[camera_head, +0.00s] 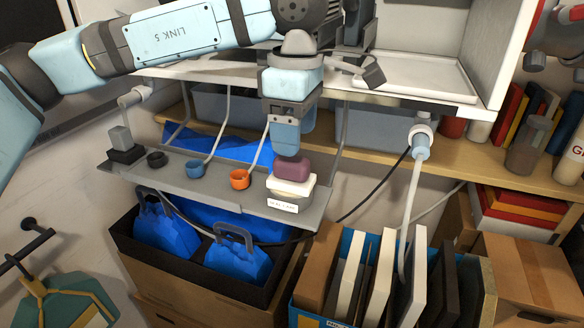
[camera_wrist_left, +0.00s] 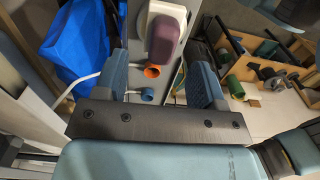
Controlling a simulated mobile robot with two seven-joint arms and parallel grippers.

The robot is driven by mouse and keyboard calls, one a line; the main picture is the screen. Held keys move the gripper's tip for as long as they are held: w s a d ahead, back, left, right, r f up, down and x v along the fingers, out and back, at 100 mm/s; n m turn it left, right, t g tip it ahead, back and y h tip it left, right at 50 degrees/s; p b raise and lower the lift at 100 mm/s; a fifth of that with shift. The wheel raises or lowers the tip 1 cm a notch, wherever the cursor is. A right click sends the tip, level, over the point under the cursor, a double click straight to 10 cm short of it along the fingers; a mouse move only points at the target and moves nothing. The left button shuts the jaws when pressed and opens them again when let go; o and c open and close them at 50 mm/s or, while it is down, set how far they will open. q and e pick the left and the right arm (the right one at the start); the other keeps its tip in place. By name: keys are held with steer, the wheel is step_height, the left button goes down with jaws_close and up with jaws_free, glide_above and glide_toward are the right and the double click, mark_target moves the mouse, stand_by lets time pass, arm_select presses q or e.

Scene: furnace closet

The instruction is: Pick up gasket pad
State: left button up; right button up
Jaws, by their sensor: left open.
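A maroon rounded pad (camera_head: 292,169), which looks like the gasket pad, lies on top of a white block (camera_head: 291,187) with a label at the right end of a narrow grey shelf (camera_head: 225,190). The pad also shows at the top of the left wrist view (camera_wrist_left: 166,38), with the white block behind it. My left gripper (camera_head: 286,145) points down just above the pad in the head view. In the left wrist view its two blue-grey fingers (camera_wrist_left: 160,78) are apart, with nothing held between them. The pad lies beyond the fingertips. Whether a fingertip touches it I cannot tell. My right gripper is not visible.
An orange cup (camera_head: 239,180), a blue cup (camera_head: 194,169) and a dark ring (camera_head: 156,159) stand left on the grey shelf. White hoses rise behind them. A white-topped unit (camera_head: 420,95) overhangs above. Below are blue bags (camera_head: 237,262) and a box of upright panels (camera_head: 377,270).

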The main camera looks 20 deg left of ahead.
mark_target(291, 160)
arm_select(q)
steer(key=shift+s+f, duration=0.15)
steer(key=shift+f, duration=0.05)
steer(key=f, duration=0.1)
steer(key=f+p, duration=0.1)
steer(key=f, duration=0.1)
steer(key=f+p, duration=0.1)
steer(key=shift+a+f, duration=0.2)
steer(key=shift+a, duration=0.05)
steer(key=shift+f, duration=0.2)
steer(key=shift+d, duration=0.1)
steer(key=c, duration=1.1)
steer(key=shift+r, duration=0.15)
